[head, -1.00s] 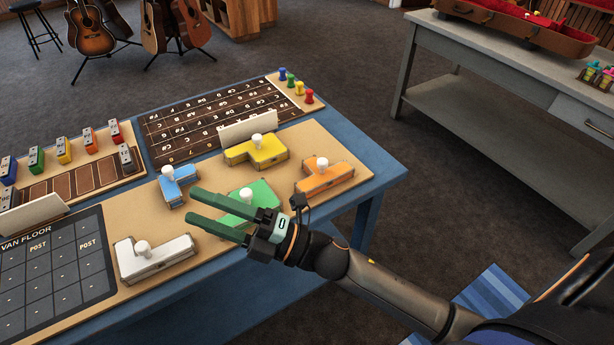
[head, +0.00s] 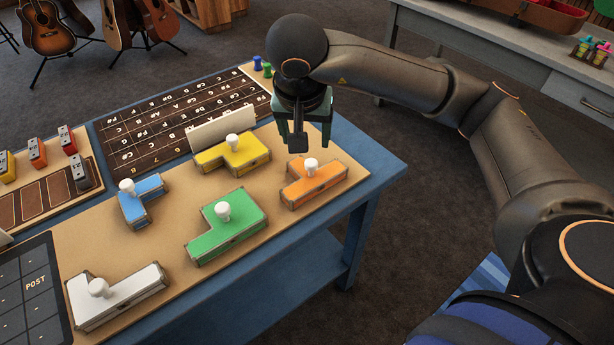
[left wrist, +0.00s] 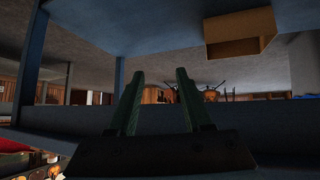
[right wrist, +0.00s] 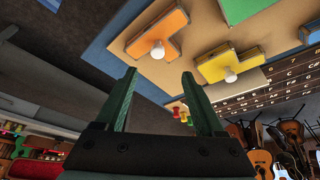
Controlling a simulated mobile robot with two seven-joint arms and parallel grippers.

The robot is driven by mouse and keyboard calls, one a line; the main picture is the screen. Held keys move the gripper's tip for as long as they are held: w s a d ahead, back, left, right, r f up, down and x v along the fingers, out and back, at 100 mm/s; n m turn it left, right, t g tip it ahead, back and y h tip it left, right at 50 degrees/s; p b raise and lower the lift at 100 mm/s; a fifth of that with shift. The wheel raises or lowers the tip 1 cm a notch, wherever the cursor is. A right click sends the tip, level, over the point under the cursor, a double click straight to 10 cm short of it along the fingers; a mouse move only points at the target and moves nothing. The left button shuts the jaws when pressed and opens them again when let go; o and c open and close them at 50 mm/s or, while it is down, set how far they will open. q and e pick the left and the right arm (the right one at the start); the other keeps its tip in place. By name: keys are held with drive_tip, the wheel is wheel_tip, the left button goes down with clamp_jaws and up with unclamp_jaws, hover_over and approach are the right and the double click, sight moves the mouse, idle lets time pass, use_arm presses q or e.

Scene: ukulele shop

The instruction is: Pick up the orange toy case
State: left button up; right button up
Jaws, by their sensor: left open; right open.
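The orange toy case (head: 314,184) lies on the tan board at the right end of the blue table, with a white knob (head: 311,164) on top. It also shows in the right wrist view (right wrist: 154,30), upper middle. My right gripper (head: 299,146) points down, just behind and above the orange case in the head view. It is open and empty, with clear space between its fingers in the right wrist view (right wrist: 160,85). My left gripper (left wrist: 160,80) is open and empty in the left wrist view, facing a blue table's underside. It is out of the head view.
Yellow (head: 232,155), green (head: 228,226), blue (head: 140,201) and white (head: 117,297) cases with knobs share the tan board (head: 188,212). A white card (head: 221,129) stands behind the yellow case. A grey workbench (head: 470,38) stands at the back right.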

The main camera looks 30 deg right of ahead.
drive_tip(key=b, duration=0.2)
approach(311, 163)
wheel_tip(311, 163, down, 2)
drive_tip(key=shift+w+d+f, duration=0.2)
drive_tip(key=shift+w+f, duration=0.1)
drive_tip(key=shift+f, duration=0.15)
drive_tip(key=shift+w+d+f, duration=0.2)
drive_tip(key=shift+w+f, duration=0.1)
drive_tip(key=shift+f, duration=0.2)
drive_tip(key=x, duration=0.4)
drive_tip(key=shift+w+d+f, duration=0.1)
drive_tip(key=shift+d+f, duration=0.05)
drive_tip(key=shift+f, duration=0.05)
use_arm(q)
drive_tip(key=shift+w+d+f, duration=0.2)
drive_tip(key=shift+d+f, duration=0.45)
drive_tip(key=shift+d, duration=0.05)
drive_tip(key=shift+a+f, duration=0.1)
drive_tip(key=shift+a, duration=0.05)
use_arm(e)
clamp_jaws()
